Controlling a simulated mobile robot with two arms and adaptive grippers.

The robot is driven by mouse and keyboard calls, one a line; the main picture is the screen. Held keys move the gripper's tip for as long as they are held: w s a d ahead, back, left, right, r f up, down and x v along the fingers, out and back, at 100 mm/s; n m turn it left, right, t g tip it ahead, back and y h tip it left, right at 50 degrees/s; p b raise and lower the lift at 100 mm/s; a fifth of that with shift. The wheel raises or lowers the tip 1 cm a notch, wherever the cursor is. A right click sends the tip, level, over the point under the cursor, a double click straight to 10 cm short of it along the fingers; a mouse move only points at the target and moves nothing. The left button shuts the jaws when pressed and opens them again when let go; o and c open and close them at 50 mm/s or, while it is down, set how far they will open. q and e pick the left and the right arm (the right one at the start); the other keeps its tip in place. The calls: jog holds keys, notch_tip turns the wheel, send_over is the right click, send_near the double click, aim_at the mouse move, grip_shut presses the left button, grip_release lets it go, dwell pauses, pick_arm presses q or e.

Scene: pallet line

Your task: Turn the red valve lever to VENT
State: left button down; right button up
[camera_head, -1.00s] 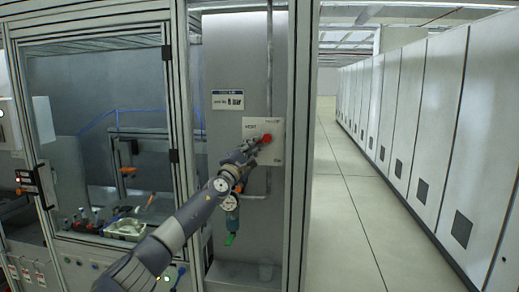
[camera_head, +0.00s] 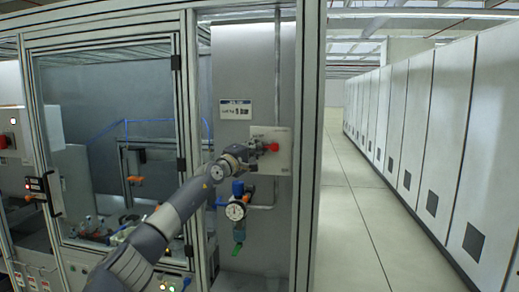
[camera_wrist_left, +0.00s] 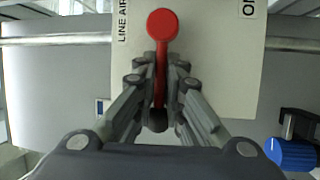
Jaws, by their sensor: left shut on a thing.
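The red valve lever (camera_wrist_left: 162,78) has a round red knob (camera_wrist_left: 162,24) and a thin red stem. My left gripper (camera_wrist_left: 166,68) is shut on the stem, one finger on each side. In the head view the knob (camera_head: 274,147) shows just right of my left gripper (camera_head: 258,148), against a pale valve plate (camera_head: 285,164). The gripper covers the plate's left part, where no VENT mark can be read now. In the left wrist view the plate (camera_wrist_left: 215,85) bears a turned "LINE AIR" label and another cut-off label. My right gripper is out of view.
A round gauge (camera_head: 236,211) with a blue top and green lower end hangs below the plate, close to my forearm. A vertical pipe (camera_head: 277,70) runs above it. A glazed cabinet (camera_head: 105,90) stands left. The aisle floor (camera_head: 345,225) at right is clear.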

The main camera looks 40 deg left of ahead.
pick_arm(q)
jog(key=shift+s+a+r, duration=0.35)
jog(key=shift+a+r, duration=0.15)
jog(key=shift+r, duration=0.1)
jog(key=c, duration=1.7)
grip_release()
jog(key=shift+w, duration=0.1)
jog(key=shift+w+a+f, duration=0.1)
jog(key=shift+w+f, duration=0.05)
jog(key=shift+f, duration=0.1)
jog(key=shift+a+f, duration=0.25)
jog(key=shift+a, duration=0.1)
jog(key=v, duration=1.2)
jog(key=shift+f, duration=0.15)
